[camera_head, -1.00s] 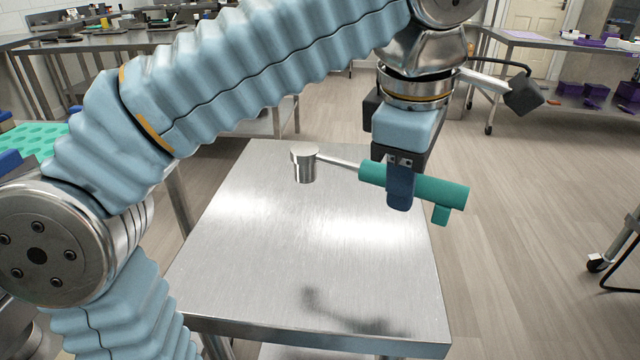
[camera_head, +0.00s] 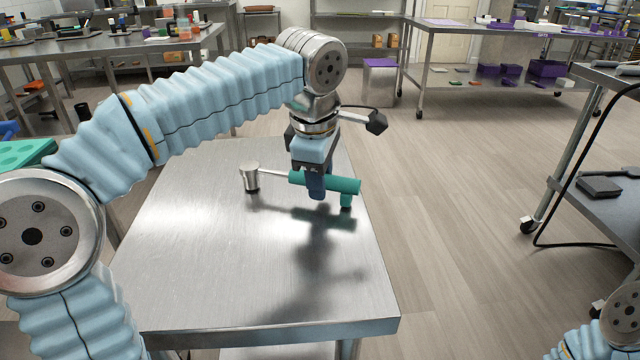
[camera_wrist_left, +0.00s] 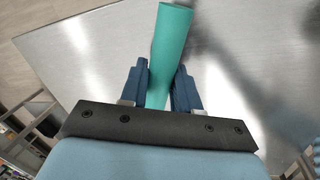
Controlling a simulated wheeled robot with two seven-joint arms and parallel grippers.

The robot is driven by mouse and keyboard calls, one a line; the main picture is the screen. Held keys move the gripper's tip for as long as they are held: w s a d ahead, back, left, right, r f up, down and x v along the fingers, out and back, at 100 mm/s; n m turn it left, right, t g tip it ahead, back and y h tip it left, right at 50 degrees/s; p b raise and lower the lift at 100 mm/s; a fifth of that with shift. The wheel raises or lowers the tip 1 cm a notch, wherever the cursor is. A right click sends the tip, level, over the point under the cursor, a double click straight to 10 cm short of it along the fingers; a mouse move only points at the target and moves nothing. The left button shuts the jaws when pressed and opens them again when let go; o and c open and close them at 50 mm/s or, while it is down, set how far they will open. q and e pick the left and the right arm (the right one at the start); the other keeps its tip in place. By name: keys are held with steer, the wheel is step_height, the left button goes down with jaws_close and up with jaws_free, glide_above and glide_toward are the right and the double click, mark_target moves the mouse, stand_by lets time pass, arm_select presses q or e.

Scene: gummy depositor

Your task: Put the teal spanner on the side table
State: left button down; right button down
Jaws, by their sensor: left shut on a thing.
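The teal spanner (camera_head: 340,184) has a teal handle, a thin metal shaft and a silver cylindrical head at its left end. My left gripper (camera_head: 317,190) is shut on the handle and holds it roughly level, close over the steel side table (camera_head: 220,270). Its shadow falls on the tabletop near it; I cannot tell whether the head touches the top. In the left wrist view the teal handle (camera_wrist_left: 170,45) runs between the two blue fingers, with the tabletop behind. My right gripper is not in view; only a bit of my right arm shows at the lower right.
The front half of the side table is bare. A steel bench with purple bins (camera_head: 548,68) is at the back right. A cluttered steel bench (camera_head: 90,50) stands at the back left. Open floor lies right of the table.

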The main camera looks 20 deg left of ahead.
arm_select(q)
steer(key=shift+f, duration=0.4)
steer(key=c, duration=0.8)
jaws_free()
steer(key=p+v, duration=0.3)
steer(key=v, duration=0.9)
steer(key=shift+r, duration=0.1)
